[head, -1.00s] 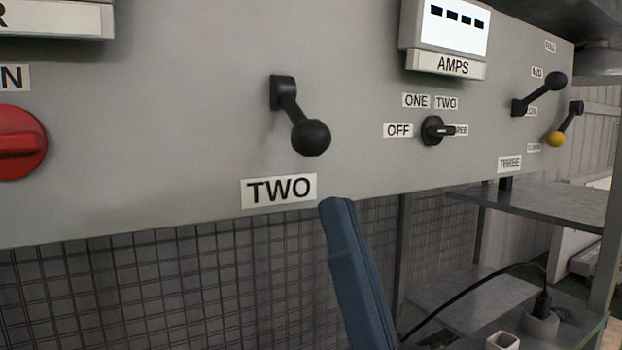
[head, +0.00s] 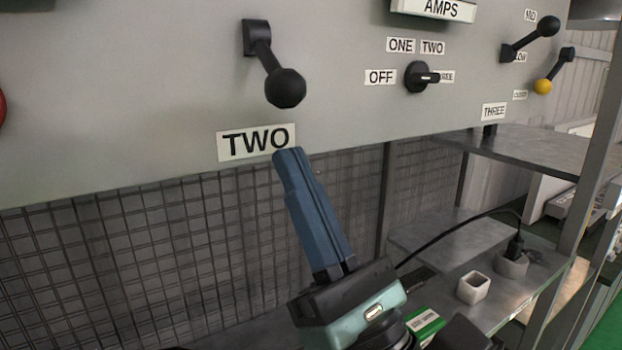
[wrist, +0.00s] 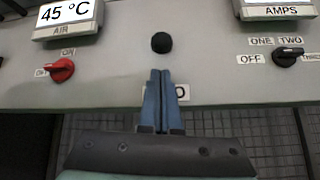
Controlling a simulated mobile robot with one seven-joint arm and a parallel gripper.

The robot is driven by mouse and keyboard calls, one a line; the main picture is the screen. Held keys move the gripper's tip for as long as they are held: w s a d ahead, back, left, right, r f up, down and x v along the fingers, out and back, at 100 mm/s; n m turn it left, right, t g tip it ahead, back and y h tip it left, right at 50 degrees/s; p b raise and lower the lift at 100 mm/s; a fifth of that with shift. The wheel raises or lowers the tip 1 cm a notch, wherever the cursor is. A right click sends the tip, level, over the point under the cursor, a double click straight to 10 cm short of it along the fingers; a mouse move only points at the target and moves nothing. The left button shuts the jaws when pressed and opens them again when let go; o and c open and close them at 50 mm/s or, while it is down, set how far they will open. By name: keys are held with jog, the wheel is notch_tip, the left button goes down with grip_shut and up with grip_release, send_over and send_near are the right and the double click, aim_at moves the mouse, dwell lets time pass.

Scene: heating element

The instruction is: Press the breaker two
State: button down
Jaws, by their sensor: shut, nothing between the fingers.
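The breaker two is a black lever with a round ball knob (head: 285,88) on the grey panel, above the label TWO (head: 256,142). The lever hangs down and slants right from its mount in the head view. In the wrist view its knob (wrist: 161,43) shows as a black ball just above the fingertips. My gripper (head: 290,153) is shut and empty, with blue fingers pointing up below the knob. The fingertips (wrist: 160,72) overlap the label in both views. A gap shows between the fingertips and the knob; the depth between them is unclear.
A rotary switch (head: 420,77) with OFF, ONE and TWO labels is to the right. Farther right are a black-knobbed lever (head: 529,38) and a yellow-knobbed lever (head: 552,72). A red knob (wrist: 61,70) is to the left. Wire mesh (head: 130,250) and shelves lie below.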

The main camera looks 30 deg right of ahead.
aim_at(275, 74)
jog(key=p+x, duration=0.2)
jog(key=x, duration=0.3)
jog(key=shift+w+r, duration=0.1)
jog(key=shift+r, duration=0.05)
jog(key=shift+d, duration=0.15)
